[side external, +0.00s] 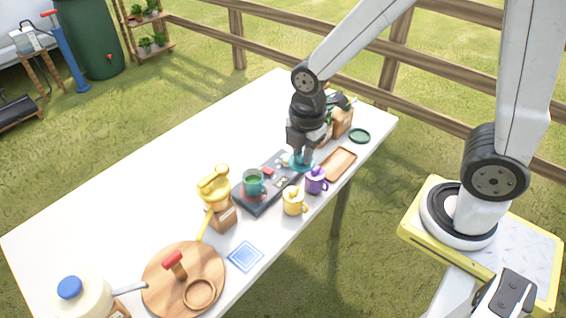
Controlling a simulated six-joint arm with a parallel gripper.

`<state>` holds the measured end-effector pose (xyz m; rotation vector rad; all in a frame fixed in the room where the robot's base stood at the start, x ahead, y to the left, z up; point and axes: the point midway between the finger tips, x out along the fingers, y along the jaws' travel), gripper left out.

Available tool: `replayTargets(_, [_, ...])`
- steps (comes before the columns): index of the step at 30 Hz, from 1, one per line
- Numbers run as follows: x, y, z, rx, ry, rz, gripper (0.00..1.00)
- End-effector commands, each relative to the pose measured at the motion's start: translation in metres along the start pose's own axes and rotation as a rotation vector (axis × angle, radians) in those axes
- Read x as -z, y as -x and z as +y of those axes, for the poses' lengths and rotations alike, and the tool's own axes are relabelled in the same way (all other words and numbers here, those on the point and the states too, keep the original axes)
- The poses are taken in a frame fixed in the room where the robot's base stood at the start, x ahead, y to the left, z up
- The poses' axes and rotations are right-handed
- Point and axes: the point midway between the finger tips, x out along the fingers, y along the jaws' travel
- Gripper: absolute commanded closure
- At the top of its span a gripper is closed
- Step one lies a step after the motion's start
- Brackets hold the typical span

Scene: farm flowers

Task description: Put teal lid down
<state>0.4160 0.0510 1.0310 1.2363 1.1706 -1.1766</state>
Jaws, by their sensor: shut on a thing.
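The teal lid (293,162) is at the lower end of my gripper (302,157), at the far right end of the dark tray. My gripper points down and is shut on the lid. Most of the lid is hidden by the fingers, and I cannot tell whether it touches the surface beneath. An open teal mug (253,187) with green contents stands at the left part of the dark tray (270,202).
A purple lidded mug (316,182) and a yellow lidded mug (293,203) stand close in front. A yellow grinder-like object (215,190) stands left. The table's back left is clear.

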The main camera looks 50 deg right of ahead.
Motion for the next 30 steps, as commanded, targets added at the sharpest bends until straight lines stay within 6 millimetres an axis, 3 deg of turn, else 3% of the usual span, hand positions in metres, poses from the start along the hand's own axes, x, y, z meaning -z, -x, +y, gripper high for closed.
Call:
replayTargets(11, [0.039,-0.025,-0.024,0.018,0.011,0.008,1.0])
replayTargets(21, [0.085,-0.059,-0.071,0.042,0.011,0.01,1.0])
replayTargets(30, [0.1,-0.073,-0.095,0.05,0.007,0.008,1.0])
